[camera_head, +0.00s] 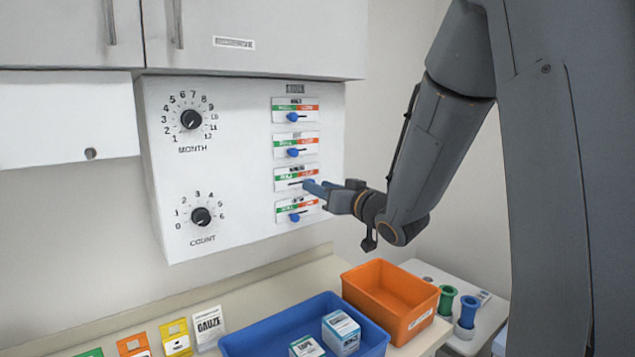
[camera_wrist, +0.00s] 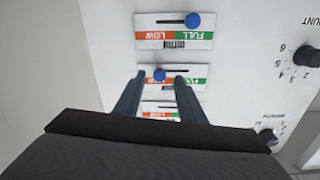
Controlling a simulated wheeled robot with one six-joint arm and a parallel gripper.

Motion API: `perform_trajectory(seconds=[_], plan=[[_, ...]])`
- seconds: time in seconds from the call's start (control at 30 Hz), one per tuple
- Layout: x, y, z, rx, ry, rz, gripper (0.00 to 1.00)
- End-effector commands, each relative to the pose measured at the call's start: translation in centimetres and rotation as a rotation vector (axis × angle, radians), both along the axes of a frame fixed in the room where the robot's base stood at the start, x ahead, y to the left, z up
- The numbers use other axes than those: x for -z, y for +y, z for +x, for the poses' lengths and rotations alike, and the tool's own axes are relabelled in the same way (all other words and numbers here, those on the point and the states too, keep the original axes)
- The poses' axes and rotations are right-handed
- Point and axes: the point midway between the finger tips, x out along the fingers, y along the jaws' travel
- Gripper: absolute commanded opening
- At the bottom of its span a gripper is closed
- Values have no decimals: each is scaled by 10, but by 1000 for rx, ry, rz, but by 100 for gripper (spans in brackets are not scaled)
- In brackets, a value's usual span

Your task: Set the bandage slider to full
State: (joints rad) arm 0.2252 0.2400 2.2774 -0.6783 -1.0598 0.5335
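The wall panel (camera_head: 240,160) carries a column of slider plates, each with a green FULL side on the left and an orange-red LOW side in the head view. My gripper (camera_head: 310,186) is at the third slider plate from the top (camera_head: 283,174). In the wrist view, which is upside down, my gripper (camera_wrist: 160,78) is open. That slider's blue knob (camera_wrist: 159,76) sits between the fingertips, toward the LOW side, with a gap on each side. I cannot read which plate says bandage; the fingers partly cover the third plate.
The bottom slider (camera_head: 294,217), labelled COTTON in the wrist view, is close to the fingers. Two black dials, MONTH (camera_head: 191,119) and COUNT (camera_head: 201,216), are farther left. A blue tray (camera_head: 250,342) with boxes and an orange bin (camera_head: 385,300) stand below.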

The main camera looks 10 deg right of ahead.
Motion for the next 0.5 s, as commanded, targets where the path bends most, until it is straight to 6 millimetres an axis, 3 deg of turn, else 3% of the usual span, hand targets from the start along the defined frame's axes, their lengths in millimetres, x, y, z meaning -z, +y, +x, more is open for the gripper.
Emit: perform_trajectory(seconds=[0.2,0.5], plan=[[0,6,17,1,0,-1,36],[0,5,20,4,-1,-1,36]])
